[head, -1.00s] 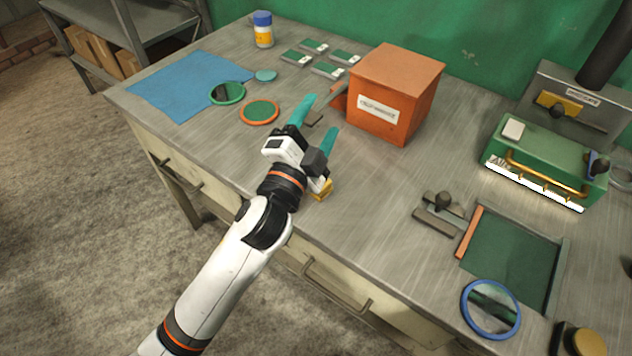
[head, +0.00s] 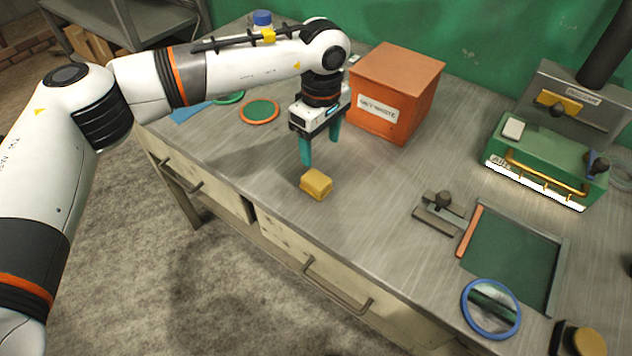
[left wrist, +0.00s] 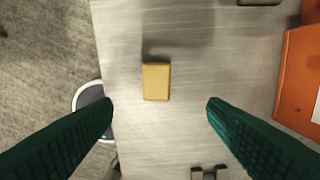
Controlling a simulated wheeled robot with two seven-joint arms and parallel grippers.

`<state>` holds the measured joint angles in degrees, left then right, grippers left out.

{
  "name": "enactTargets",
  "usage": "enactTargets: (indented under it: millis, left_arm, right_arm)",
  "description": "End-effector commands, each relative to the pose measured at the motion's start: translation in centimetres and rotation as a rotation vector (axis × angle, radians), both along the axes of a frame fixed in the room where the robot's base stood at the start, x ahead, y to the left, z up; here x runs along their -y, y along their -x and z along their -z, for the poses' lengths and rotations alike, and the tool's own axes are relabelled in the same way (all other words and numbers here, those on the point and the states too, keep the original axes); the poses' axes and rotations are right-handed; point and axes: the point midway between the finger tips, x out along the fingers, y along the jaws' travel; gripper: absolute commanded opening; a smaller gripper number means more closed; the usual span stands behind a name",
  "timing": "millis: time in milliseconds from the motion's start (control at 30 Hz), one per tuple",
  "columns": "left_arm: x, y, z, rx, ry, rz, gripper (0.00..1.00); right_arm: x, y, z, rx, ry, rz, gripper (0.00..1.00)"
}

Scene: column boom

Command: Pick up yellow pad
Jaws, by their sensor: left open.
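The yellow pad (head: 316,184) is a small block lying flat on the metal workbench, close to its front edge. My left gripper (head: 320,152) points down with its teal fingers apart, above the bench and a little behind the pad in the head view. In the left wrist view the pad (left wrist: 156,81) lies ahead of and between the two open fingertips (left wrist: 160,104), with nothing touching it. My right gripper is in neither view.
An orange waste box (head: 398,95) stands just right of my left gripper. An orange-rimmed green disc (head: 259,111) lies to the left. A small clamp-like fixture (head: 440,212) and a green-floored tray (head: 511,256) lie to the right. The bench around the pad is clear.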

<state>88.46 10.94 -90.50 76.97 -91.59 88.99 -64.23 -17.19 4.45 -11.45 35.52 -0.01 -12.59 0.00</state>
Motion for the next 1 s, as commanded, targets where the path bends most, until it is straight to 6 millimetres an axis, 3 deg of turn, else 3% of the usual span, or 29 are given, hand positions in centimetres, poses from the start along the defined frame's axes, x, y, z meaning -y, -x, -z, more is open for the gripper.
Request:
enactTargets:
  millis: [300, 567, 800, 1000]
  left_arm:
    - [0.0, 0.1, 5.1, -0.005, 0.0, 0.002, 0.67]
    - [-0.3, 0.2, 7.2, -0.006, 0.002, 0.0, 0.67]
    - [-0.8, 0.1, 10.7, -0.006, 0.003, 0.0, 0.67]
    - [-0.8, 0.1, 11.5, -0.003, 0.004, 0.001, 0.67]
  right_arm:
    - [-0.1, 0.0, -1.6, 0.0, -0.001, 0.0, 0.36]
    - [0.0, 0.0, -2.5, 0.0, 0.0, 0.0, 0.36]
    - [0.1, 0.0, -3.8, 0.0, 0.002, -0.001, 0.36]
    - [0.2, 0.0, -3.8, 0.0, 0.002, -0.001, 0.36]
